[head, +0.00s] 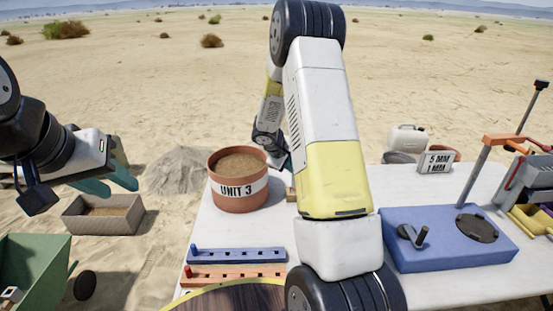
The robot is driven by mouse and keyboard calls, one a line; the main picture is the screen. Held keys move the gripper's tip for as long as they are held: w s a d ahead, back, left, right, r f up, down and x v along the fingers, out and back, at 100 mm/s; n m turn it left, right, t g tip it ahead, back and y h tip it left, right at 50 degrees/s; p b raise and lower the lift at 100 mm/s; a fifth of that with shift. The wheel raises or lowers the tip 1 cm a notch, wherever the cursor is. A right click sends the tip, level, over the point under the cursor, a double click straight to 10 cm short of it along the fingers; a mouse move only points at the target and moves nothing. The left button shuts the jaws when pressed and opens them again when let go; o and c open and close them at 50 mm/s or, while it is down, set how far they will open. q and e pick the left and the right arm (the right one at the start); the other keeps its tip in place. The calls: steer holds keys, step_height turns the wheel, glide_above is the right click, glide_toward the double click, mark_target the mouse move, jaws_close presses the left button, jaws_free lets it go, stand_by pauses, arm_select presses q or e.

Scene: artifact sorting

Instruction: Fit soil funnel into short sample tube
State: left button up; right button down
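I cannot make out a soil funnel or a short sample tube in the head view; my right arm hides part of the table. My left gripper (118,184) is at the left, over the sand beside the table. Its two green fingers are apart with nothing visible between them. My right arm rises through the middle and bends down behind itself near the UNIT 3 bucket.
The soil-filled UNIT 3 bucket (227,203) stands on the white table (336,293). Blue rack (240,255) and orange rack (237,273) lie in front. A blue machine (440,252) is right. A sand tray (76,224) and green cart (45,262) are left.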

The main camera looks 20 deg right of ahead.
steer(key=shift+f, duration=0.55)
steer(key=c, duration=1.6)
jaws_free()
steer(key=shift+o, duration=0.2)
steer(key=v, duration=0.8)
